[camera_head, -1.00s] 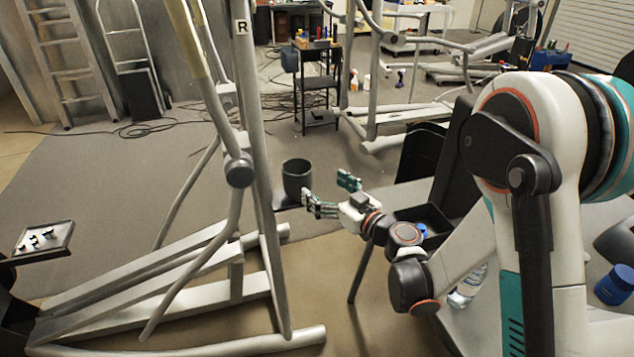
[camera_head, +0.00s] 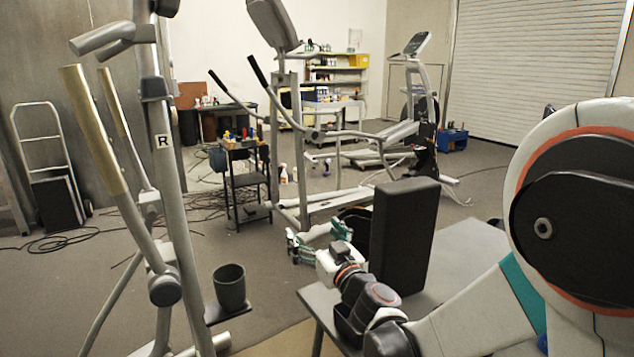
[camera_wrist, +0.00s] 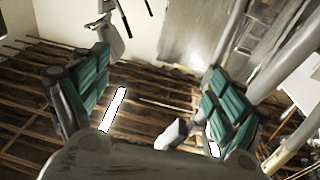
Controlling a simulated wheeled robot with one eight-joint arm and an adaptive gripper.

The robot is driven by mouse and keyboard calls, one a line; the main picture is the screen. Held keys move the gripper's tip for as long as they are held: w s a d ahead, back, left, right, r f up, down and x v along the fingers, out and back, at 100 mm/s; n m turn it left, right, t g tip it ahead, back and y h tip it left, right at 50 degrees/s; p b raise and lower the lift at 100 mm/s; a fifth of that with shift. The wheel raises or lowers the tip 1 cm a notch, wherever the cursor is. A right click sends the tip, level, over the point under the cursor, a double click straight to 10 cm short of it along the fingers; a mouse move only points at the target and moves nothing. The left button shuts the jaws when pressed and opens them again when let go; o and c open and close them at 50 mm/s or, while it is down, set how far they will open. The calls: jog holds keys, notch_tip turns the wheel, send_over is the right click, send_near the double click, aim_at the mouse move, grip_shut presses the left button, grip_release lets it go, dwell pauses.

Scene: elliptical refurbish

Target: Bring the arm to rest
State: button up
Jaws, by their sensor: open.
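My gripper (camera_head: 318,246) is in the middle of the head view, just left of an upright dark padded block and above the near edge of a grey table. Its teal-padded fingers stand apart with nothing between them. The wrist view shows both fingers (camera_wrist: 150,95) spread, with the ceiling and parts of gym machines beyond them. My arm reaches in from the right side of the head view.
The dark block (camera_head: 404,235) stands on the grey table (camera_head: 455,250) close to my wrist. A dark cup (camera_head: 230,287) sits on a small shelf beside the elliptical frame (camera_head: 165,180). A black cart (camera_head: 247,185) and more machines stand behind. Open floor lies at left.

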jog(key=s+d+r+m+g+h, duration=0.1)
jog(key=s+d+m+h, duration=0.15)
jog(key=d, duration=0.35)
jog(key=s+d+r+m+h, duration=0.1)
jog(key=s+d+m+h, duration=0.1)
jog(key=s+d+h, duration=0.35)
jog(key=s+d+r+m+g+h, duration=0.1)
jog(key=d+r+m+h, duration=0.1)
jog(key=d, duration=0.6)
jog(key=s+f+g, duration=0.4)
jog(key=s+f, duration=0.1)
jog(key=s, duration=0.6)
jog(key=s+d+f+g+y, duration=0.1)
jog(key=s+f+g, duration=0.3)
jog(key=s, duration=0.8)
jog(key=shift+s+d+f+n, duration=0.2)
jog(key=shift+d+f+n, duration=0.1)
jog(key=shift+f+n, duration=0.25)
